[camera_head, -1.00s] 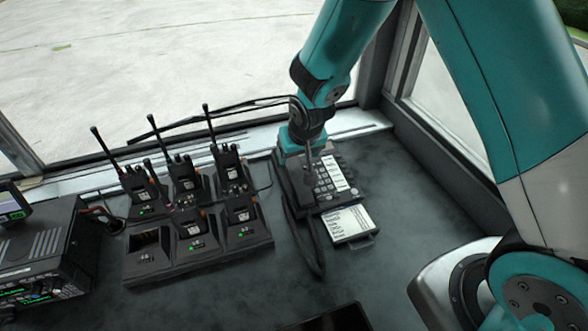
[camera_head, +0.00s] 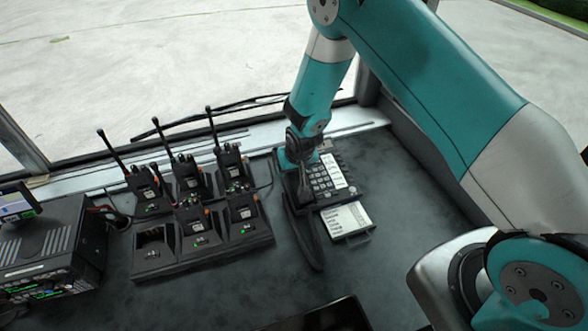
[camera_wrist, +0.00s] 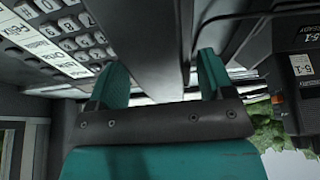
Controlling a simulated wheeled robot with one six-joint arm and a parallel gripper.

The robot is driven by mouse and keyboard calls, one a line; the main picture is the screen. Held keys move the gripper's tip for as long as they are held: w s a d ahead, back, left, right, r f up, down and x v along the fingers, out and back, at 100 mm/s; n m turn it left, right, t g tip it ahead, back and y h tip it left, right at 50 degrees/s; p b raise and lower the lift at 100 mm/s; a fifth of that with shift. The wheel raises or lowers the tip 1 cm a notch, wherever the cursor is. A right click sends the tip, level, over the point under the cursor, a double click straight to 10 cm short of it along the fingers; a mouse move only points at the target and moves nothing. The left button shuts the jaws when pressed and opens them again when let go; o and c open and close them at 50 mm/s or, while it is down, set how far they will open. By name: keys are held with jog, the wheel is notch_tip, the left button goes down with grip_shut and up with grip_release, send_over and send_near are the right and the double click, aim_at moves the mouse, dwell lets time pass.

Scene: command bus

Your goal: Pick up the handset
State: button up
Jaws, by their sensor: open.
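The dark handset (camera_head: 289,186) lies along the left side of the desk phone (camera_head: 331,180), partly hidden by my arm. In the wrist view the handset (camera_wrist: 150,45) is a dark grey bar running between my two teal fingers. My gripper (camera_head: 301,188) is over the handset, pointing down. In the wrist view my gripper (camera_wrist: 162,80) is open, with one finger on each side of the handset. I cannot tell whether the fingers touch it. The phone keypad (camera_wrist: 75,35) shows at the left of the wrist view.
A charger rack (camera_head: 170,263) with several radios stands left of the phone. A radio unit (camera_head: 50,250) is at the far left. Desk to the right is clear.

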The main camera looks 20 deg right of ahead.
jog(key=shift+f+b, duration=0.25)
jog(key=shift+b, duration=0.1)
dwell(0.3)
jog(key=c, duration=1.1)
